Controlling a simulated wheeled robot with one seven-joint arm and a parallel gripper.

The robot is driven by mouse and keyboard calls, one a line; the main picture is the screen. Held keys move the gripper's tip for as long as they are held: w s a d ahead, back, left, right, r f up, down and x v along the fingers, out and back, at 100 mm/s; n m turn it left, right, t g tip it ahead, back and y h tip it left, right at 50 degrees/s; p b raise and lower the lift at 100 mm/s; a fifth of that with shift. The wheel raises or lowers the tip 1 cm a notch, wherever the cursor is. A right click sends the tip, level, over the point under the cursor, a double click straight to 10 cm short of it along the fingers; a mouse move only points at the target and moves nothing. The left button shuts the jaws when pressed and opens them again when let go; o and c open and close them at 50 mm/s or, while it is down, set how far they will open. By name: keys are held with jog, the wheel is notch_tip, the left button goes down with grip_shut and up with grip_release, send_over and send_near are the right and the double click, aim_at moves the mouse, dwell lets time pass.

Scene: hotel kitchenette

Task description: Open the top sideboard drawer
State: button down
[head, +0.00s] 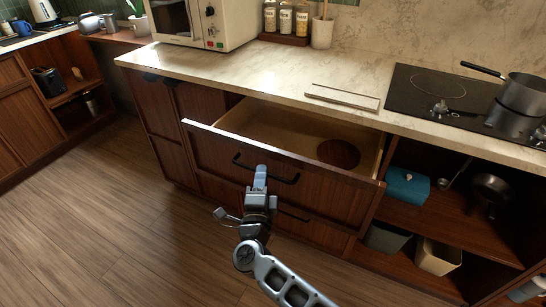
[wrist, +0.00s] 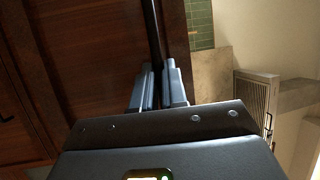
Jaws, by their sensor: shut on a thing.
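The top sideboard drawer (head: 280,168) is pulled out from under the counter, and its pale inside shows in the head view. A round dark brown thing (head: 338,153) lies in it at the right. My gripper (head: 260,178) is at the middle of the drawer front, shut on the dark bar handle (head: 285,180). In the wrist view the two fingers (wrist: 158,85) close on either side of the handle (wrist: 152,40), with the brown drawer front (wrist: 85,60) to the left. The fingers cover part of the handle.
A microwave (head: 200,22), jars (head: 285,20) and a hob (head: 440,95) with a pot (head: 522,95) stand on the counter (head: 270,70). The wooden floor (head: 100,220) at the left is clear.

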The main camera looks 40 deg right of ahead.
jog(key=s+a, duration=0.3)
jog(key=a, duration=0.5)
jog(key=shift+a, duration=0.25)
jog(key=shift+s+f, duration=0.1)
jog(key=c, duration=1.2)
grip_release()
jog(key=shift+b+v, duration=0.55)
jog(key=shift+v, duration=3.3)
